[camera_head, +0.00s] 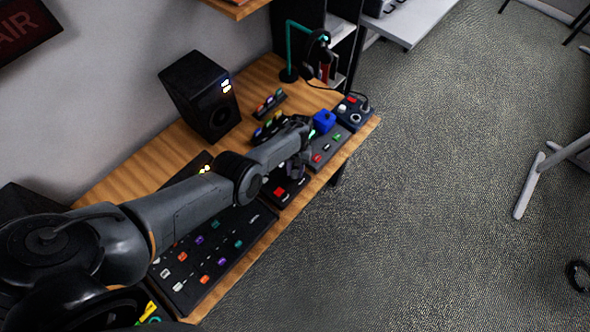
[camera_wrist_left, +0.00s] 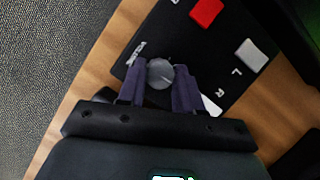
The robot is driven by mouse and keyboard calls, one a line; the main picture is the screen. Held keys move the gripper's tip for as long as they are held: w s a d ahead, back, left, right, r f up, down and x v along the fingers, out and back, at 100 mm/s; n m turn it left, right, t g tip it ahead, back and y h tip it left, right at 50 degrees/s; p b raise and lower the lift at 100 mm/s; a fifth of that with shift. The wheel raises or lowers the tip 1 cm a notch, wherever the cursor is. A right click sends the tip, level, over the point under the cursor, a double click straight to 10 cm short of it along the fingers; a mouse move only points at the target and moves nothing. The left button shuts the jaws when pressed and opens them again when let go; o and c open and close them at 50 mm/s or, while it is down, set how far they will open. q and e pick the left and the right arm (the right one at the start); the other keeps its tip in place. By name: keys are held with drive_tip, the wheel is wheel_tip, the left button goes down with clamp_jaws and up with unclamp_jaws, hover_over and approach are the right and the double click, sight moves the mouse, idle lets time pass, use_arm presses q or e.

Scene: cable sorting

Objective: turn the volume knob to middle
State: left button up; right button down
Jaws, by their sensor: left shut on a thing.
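The volume knob (camera_wrist_left: 160,73) is a round dark grey knob with a light pointer line, at the edge of a black panel (camera_wrist_left: 185,40) in the left wrist view. Part of the white lettering beside it is legible as "VOLU". My left gripper (camera_head: 297,168) is down over the desk at the panel, and its two dark fingers stand on either side of the knob, shut on it. In the head view, the knob is hidden by the gripper. My right gripper is not in view.
The panel carries a red button (camera_wrist_left: 206,12) and a white button (camera_wrist_left: 251,55). A mixer board (camera_head: 215,250) lies left of it on the wooden desk. A speaker (camera_head: 203,95) stands behind, and a blue block (camera_head: 324,121) and a microphone stand (camera_head: 289,60) are farther off.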

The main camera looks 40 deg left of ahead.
use_arm(q)
drive_tip(key=shift+m, duration=0.5)
drive_tip(key=o, duration=1)
drive_tip(key=shift+w+r, duration=0.15)
drive_tip(key=shift+r, duration=0.25)
drive_tip(key=shift+p+v, duration=1.4)
drive_tip(key=shift+v, duration=3.6)
drive_tip(key=shift+f, duration=0.1)
